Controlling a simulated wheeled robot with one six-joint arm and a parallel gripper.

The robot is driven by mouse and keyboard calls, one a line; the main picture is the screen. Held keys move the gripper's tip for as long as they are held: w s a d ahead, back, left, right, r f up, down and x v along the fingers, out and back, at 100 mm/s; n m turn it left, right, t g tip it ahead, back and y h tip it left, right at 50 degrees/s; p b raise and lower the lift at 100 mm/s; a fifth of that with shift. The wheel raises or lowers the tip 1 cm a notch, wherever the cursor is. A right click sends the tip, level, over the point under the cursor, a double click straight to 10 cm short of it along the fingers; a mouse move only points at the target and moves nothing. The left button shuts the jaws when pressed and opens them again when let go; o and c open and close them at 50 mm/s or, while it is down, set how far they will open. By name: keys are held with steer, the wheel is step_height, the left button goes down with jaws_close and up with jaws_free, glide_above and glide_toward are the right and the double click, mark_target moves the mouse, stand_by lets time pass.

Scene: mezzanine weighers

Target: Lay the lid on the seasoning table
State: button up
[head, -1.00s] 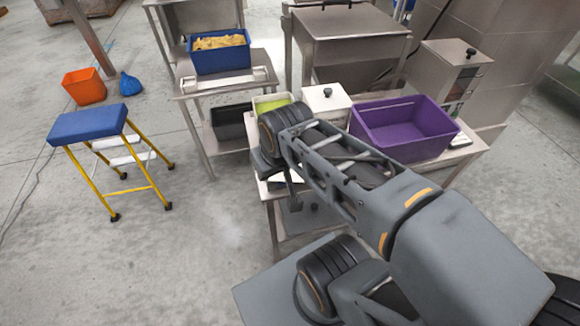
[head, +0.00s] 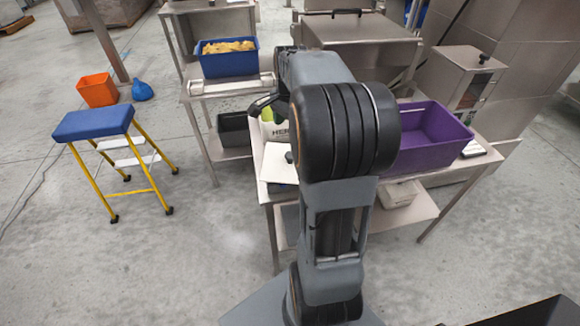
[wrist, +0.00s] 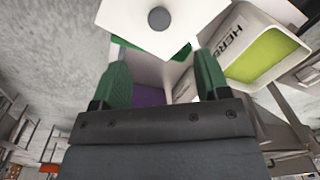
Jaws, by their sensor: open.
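The white square lid (wrist: 150,32), with a dark round knob, lies just beyond my fingertips at the top of the wrist view. A green edge shows beneath it; what it rests on is mostly hidden. In the head view a white lid (head: 279,166) with a dark knob shows at the near left of the steel table (head: 262,186), partly behind my arm. My gripper (wrist: 162,64) is open and empty, its green fingers apart. In the head view only a dark bit of my gripper (head: 263,105) shows left of my arm.
A white HERB container (wrist: 235,42) with green contents stands beside the lid. A purple crate (head: 430,135) stands at the table's right. A blue tub (head: 229,64) of yellow food is on another table behind. A blue-topped step stool (head: 93,124) stands on open floor at left.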

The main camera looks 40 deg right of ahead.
mark_target(290, 155)
steer(key=f, duration=0.8)
steer(key=shift+w+d+f, duration=0.15)
steer(key=shift+w+d, duration=0.1)
steer(key=shift+d, duration=0.05)
steer(key=shift+f, duration=2.65)
steer(key=shift+c, duration=0.2)
steer(key=c, duration=1.1)
steer(key=shift+r, duration=0.1)
